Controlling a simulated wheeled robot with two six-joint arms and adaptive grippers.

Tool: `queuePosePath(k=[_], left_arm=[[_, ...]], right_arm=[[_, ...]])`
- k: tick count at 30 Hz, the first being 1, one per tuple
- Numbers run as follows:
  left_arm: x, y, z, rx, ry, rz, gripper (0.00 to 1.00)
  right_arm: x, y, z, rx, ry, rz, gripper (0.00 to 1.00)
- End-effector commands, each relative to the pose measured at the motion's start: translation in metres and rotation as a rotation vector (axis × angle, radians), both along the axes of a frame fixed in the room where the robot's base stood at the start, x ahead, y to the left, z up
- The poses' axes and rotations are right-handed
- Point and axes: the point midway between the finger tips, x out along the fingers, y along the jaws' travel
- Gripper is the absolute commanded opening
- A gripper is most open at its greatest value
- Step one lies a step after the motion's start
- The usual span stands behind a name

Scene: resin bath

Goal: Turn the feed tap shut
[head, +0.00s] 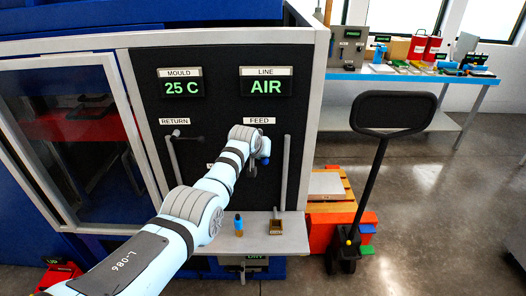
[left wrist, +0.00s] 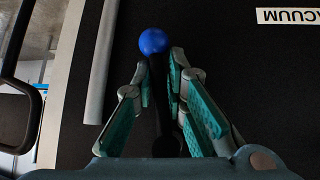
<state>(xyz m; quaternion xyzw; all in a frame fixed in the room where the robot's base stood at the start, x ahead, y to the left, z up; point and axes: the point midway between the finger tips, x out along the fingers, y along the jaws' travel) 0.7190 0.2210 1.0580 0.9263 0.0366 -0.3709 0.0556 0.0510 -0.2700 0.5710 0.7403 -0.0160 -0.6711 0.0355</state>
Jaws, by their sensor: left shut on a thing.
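The feed tap has a black lever with a blue ball end (left wrist: 153,41). In the head view the blue end (head: 265,161) shows below the FEED label, beside my left gripper (head: 257,160). In the left wrist view my left gripper (left wrist: 160,72) has its teal-padded fingers on both sides of the black lever, shut on it, with the ball beyond the fingertips. My wrist hides most of the tap's body in the head view. The LINE display (head: 266,86) reads AIR. My right gripper is in neither view.
The RETURN tap (head: 184,137) is on the same black panel at left, under the MOULD display (head: 181,87) reading 25 C. Below, a shelf (head: 253,241) holds a small bottle (head: 238,225) and a wooden box (head: 276,227). A black-handled pallet truck (head: 378,150) stands at right.

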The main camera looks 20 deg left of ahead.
Motion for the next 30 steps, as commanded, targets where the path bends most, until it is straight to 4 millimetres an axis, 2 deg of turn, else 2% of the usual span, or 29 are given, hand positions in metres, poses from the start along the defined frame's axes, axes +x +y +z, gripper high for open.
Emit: queuePosePath(k=[2,30], left_arm=[[-0.0028,0.0028,-0.0055,0.023,0.020,0.003,0.00],[-0.0050,0.0081,-0.0085,0.069,0.039,0.007,0.00]], right_arm=[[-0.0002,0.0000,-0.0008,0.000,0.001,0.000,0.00],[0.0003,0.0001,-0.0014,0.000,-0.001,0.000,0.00]])
